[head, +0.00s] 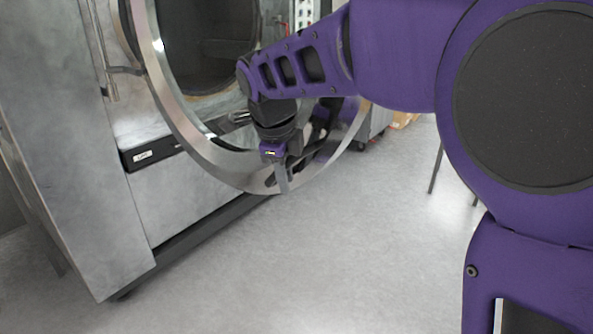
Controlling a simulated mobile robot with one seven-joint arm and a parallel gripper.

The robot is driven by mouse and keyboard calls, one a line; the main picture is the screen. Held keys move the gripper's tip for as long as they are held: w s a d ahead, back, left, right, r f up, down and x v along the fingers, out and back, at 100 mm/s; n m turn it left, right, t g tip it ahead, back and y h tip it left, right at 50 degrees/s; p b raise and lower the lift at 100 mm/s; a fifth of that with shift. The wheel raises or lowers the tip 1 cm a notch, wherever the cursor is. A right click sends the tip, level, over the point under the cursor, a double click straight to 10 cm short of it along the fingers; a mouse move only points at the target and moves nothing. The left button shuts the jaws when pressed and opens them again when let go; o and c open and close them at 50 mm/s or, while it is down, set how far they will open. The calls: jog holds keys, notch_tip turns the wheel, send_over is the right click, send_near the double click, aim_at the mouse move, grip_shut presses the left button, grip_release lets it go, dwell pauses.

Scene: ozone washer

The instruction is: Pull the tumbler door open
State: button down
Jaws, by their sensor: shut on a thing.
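The tumbler door (187,130) is a large round metal ring with a see-through middle on the front of the grey washer (60,130). It stands swung out from the washer's front, with its right side out over the floor. The dark drum opening (210,45) shows through it. My gripper (279,176) is at the lower right of the ring, pointing down, and is shut on the door there. My wrist and the gripper hide part of the ring, and the exact grip point is hard to make out.
A metal latch (112,82) sits on the washer's front, left of the door. Grey floor (330,260) is clear in front. Thin dark legs (437,170) stand at the right, partly behind my arm. Boxes (405,120) lie farther back.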

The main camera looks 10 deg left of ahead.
jog(key=shift+f, duration=0.1)
jog(key=c, duration=1.1)
grip_release()
jog(key=shift+o, duration=0.2)
jog(key=p+v, duration=0.3)
jog(key=v, duration=1.4)
jog(key=shift+r, duration=0.2)
jog(key=shift+s, duration=0.1)
